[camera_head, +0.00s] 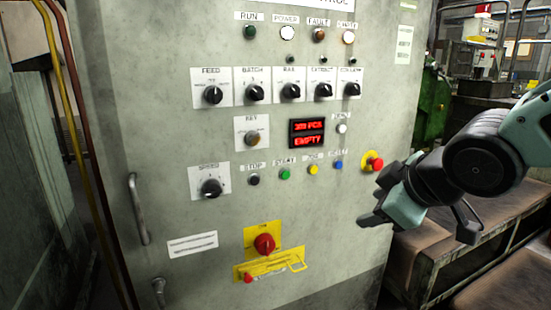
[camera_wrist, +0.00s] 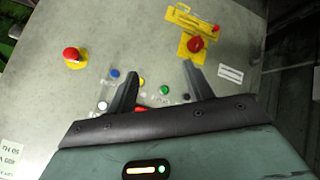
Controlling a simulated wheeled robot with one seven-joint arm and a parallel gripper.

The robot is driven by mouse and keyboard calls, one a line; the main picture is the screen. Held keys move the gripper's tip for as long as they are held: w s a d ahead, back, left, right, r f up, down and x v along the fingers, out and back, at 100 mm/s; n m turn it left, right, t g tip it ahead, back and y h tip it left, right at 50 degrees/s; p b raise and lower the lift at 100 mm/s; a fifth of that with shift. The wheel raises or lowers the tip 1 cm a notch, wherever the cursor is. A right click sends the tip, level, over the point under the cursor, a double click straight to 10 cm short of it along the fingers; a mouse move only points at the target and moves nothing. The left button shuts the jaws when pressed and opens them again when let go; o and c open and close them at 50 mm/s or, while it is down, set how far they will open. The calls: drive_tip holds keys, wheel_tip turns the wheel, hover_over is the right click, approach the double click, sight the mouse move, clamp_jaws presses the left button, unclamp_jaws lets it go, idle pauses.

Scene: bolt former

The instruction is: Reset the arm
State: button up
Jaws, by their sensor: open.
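My gripper (camera_head: 374,207) is at the right of the head view, in front of the right side of a grey control cabinet (camera_head: 140,100). In the wrist view my gripper (camera_wrist: 160,80) has its two dark fingers apart with nothing between them, pointing toward the panel. It looks open and empty. Behind the fingers, a green button (camera_wrist: 165,90) and a yellow button (camera_wrist: 141,82) show on the panel. The red emergency button (camera_head: 375,163) on its yellow collar is just above and left of my gripper in the head view.
The cabinet bears several knobs, a red lit display (camera_head: 307,133), a red rotary switch (camera_head: 264,243) with a yellow latch (camera_head: 270,266), and a door handle (camera_head: 138,209). A metal bench (camera_head: 470,240) stands to the right. Pipes (camera_head: 85,150) run along the left.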

drive_tip(key=s+a+f+m+g+h, duration=0.1)
drive_tip(key=s+f+g, duration=0.2)
drive_tip(key=s, duration=0.4)
drive_tip(key=s+a+f+m+g+h+p, duration=0.1)
drive_tip(key=s+f+g, duration=0.2)
drive_tip(key=s, duration=0.4)
drive_tip(key=s+a+f+m+g, duration=0.1)
drive_tip(key=s+a+f+g, duration=0.15)
drive_tip(key=s, duration=0.55)
wheel_tip(320, 180, up, 19)
drive_tip(key=p, duration=1.9)
drive_tip(key=shift+w+d, duration=0.4)
drive_tip(key=shift+w, duration=0.05)
